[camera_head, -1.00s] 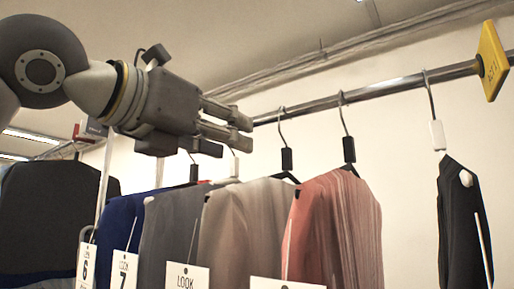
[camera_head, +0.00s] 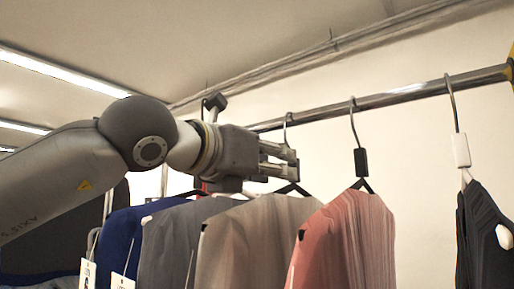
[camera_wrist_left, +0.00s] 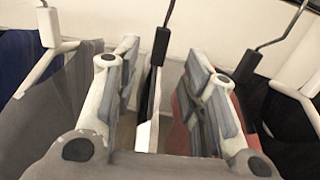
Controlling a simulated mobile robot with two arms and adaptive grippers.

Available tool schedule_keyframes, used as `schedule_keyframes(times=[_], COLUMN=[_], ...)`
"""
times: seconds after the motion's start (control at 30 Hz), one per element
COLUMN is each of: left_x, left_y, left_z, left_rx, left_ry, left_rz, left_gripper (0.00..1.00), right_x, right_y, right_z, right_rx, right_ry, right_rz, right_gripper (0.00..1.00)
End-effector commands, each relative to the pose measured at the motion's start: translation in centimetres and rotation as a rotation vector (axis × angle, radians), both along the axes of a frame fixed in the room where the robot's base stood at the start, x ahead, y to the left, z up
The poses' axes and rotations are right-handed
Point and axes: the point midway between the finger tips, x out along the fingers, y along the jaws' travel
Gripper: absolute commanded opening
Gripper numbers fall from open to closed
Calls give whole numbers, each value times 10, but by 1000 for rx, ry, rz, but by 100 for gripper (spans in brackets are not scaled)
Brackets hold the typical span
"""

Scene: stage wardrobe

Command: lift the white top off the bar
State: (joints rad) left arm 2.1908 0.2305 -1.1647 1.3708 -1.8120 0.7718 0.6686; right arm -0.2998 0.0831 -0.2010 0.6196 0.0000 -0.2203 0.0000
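No plainly white top shows; the palest garment is an off-white, beige top (camera_head: 255,240) between a grey one and a pink one on the bar (camera_head: 390,96). Its hanger hook (camera_head: 288,122) is over the bar, and its lower hanger is partly hidden by my left gripper (camera_head: 289,163). In the left wrist view, my left gripper (camera_wrist_left: 163,88) is open, its fingers either side of a dark hanger with a black block (camera_wrist_left: 161,45). A white tag (camera_wrist_left: 146,136) shows between the fingers. I cannot tell whether they touch the hanger. My right gripper is not in view.
A pink top (camera_head: 345,240) hangs close on the right, a grey top (camera_head: 180,235) close on the left, with a blue one (camera_head: 118,230) beyond. A black garment (camera_head: 485,240) hangs at the far right. The bar is clear between the pink and black garments.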

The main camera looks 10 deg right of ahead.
Motion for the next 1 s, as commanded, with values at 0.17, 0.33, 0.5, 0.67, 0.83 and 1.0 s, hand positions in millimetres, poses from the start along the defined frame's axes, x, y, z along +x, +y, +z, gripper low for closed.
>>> schedule_keyframes(times=[0.17,0.33,0.5,0.67,0.83,1.0], left_x=[14,26,36,43,45,45], left_y=[-18,-34,-47,-54,-58,-58], left_z=[1,1,2,1,0,0], left_rx=[0,0,0,0,0,0], left_ry=[2,1,0,0,-2,-2], left_rz=[0,0,0,1,1,1], left_gripper=[39,39,39,39,39,39], right_x=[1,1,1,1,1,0], right_y=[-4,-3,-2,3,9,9], right_z=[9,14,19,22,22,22], right_rx=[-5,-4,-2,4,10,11], right_ry=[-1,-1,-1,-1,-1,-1], right_rz=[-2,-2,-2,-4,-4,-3], right_gripper=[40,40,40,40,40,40])
